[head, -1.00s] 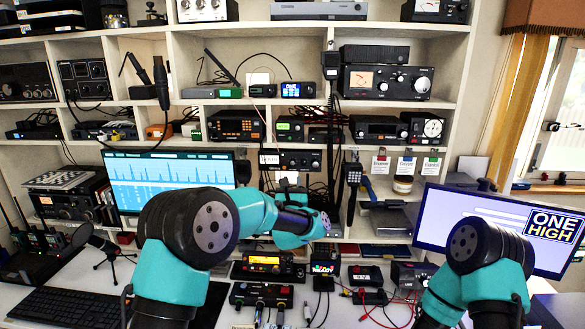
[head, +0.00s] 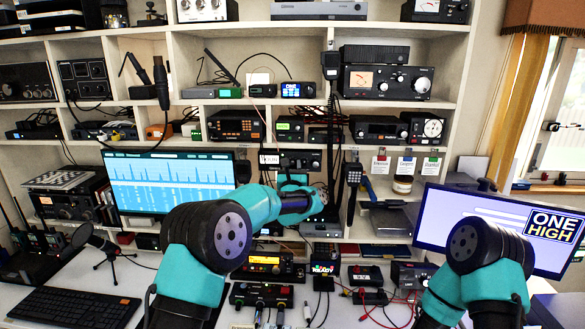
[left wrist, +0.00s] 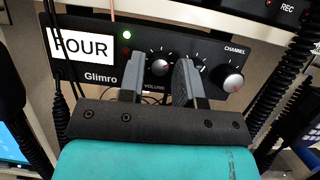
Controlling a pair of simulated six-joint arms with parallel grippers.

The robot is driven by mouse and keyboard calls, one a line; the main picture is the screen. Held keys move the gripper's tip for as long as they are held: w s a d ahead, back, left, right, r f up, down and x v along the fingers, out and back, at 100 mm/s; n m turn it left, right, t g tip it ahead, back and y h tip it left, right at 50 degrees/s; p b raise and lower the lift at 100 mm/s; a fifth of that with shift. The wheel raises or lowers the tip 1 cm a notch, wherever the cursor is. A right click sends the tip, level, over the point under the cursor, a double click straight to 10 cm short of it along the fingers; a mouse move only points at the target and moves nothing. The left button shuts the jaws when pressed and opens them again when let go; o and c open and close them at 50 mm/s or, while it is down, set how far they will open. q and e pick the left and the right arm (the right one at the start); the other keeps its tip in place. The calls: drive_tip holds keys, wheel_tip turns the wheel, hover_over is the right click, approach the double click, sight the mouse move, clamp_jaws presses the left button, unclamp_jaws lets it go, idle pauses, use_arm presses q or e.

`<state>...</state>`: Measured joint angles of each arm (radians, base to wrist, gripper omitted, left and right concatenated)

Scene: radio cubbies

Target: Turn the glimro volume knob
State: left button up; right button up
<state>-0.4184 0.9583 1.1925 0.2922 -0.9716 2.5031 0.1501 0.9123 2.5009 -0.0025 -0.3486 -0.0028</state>
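The silver channel knob (left wrist: 233,82) is right of the fingers. In the head view the radio (head: 292,160) sits in a middle cubby, just above my left wrist. My right gripper is out of view.
Black coiled cables hang on both sides of the radio, one of them a handset cord (left wrist: 272,92). A screen (head: 500,228) at the right reads "ONE HIGH". More radios and a left monitor (head: 165,182) surround the cubby.

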use_arm(q)
clamp_jaws()
drive_tip(key=m+h, duration=0.2)
drive_tip(key=m, duration=0.2)
drive_tip(key=shift+a, duration=0.15)
drive_tip(key=m+h, duration=0.2)
drive_tip(key=m, duration=0.2)
drive_tip(key=shift+m+g+h, duration=0.3)
drive_tip(key=shift+g, duration=0.1)
unclamp_jaws()
